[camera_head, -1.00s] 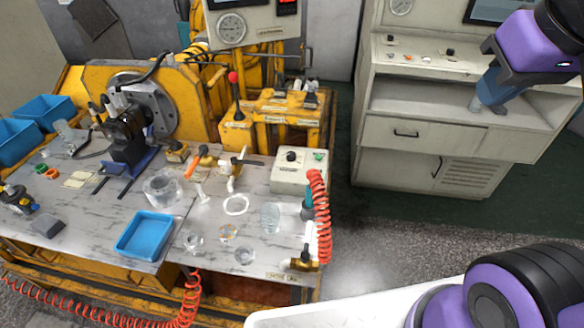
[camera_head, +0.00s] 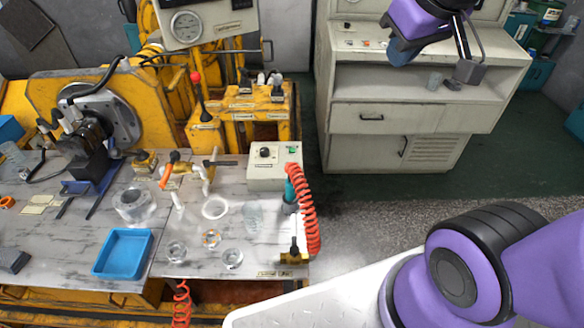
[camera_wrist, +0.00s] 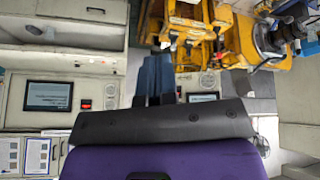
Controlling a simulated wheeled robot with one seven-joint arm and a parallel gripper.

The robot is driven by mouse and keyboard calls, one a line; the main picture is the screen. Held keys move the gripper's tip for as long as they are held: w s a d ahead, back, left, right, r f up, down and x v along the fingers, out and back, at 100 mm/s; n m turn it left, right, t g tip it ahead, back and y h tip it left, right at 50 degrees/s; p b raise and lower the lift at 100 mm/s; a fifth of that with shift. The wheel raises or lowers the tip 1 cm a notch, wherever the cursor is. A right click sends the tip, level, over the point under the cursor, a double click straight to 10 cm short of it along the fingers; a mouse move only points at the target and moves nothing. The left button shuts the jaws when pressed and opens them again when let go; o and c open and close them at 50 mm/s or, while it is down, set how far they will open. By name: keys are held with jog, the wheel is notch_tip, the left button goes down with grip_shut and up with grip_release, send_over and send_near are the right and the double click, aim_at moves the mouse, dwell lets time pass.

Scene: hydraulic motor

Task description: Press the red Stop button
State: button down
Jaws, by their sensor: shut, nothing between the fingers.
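The red Stop button cannot be told for certain. A small orange-red button (camera_head: 366,45) shows on the sloped panel of the white console (camera_head: 410,117) in the head view. In the wrist view a small red square (camera_wrist: 85,104) sits beside a lit screen (camera_wrist: 48,96); its label is too small to read. My gripper (camera_head: 402,55) has blue fingers and appears shut and empty in front of the console, in the upper right of the head view. Its fingers (camera_wrist: 155,74) also show close together in the wrist view. Whether it touches anything cannot be told.
A workbench (camera_head: 60,235) at left holds a blue tray (camera_head: 123,253), clear parts and a control box (camera_head: 267,170) with a black knob and green button. A coiled red hose (camera_head: 307,210) hangs at its right end. Green floor lies before the console.

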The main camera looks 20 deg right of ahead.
jog(key=w+f+n, duration=0.2)
jog(key=w+f, duration=0.1)
jog(key=w, duration=0.4)
jog(key=w+f+n, duration=0.2)
jog(key=w+f, duration=0.2)
jog(key=w, duration=0.3)
jog(key=n+t+y, duration=0.2)
jog(key=n+y, duration=0.2)
jog(key=n, duration=0.4)
send_over(292, 168)
notch_tip(292, 168, down, 31)
jog(key=shift+s+a+f+t, duration=0.1)
jog(key=shift+f+t, duration=0.2)
jog(key=shift+f, duration=0.1)
jog(key=shift+f, duration=4.4)
jog(key=shift+f, duration=0.1)
jog(key=shift+f, duration=0.3)
